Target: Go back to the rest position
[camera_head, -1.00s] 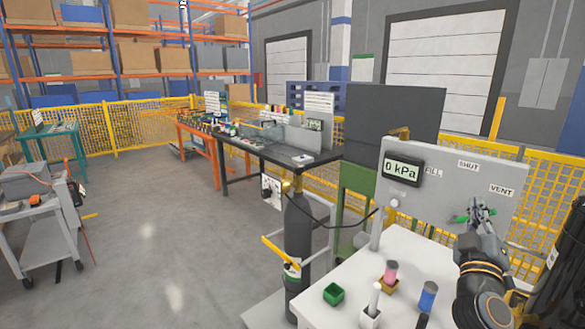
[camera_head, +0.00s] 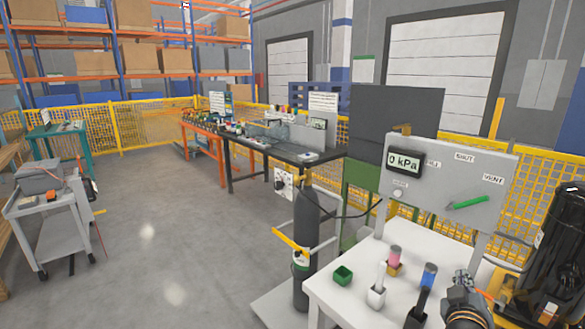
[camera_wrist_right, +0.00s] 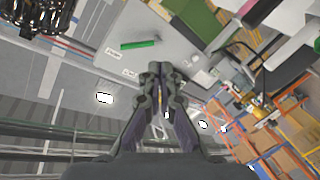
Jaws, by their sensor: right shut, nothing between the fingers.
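My right gripper (camera_head: 462,278) is in the lower right of the head view, over the right part of the white table (camera_head: 340,289). It is clear of the grey panel (camera_head: 420,185). In the right wrist view its two fingers (camera_wrist_right: 160,68) are together with nothing between them. The green lever (camera_head: 467,202) on the panel lies slightly tilted, its right end toward the VENT label. It also shows in the right wrist view (camera_wrist_right: 138,45), apart from the fingers. The panel's display reads 0 kPa. My left gripper is not in view.
On the table stand a green box (camera_head: 343,275), a pink-topped item (camera_head: 395,257), a white item (camera_head: 379,276) and a blue item (camera_head: 429,274). A dark gas cylinder (camera_head: 305,240) stands beside it. A grey cart (camera_head: 45,205) is at left. The floor between is clear.

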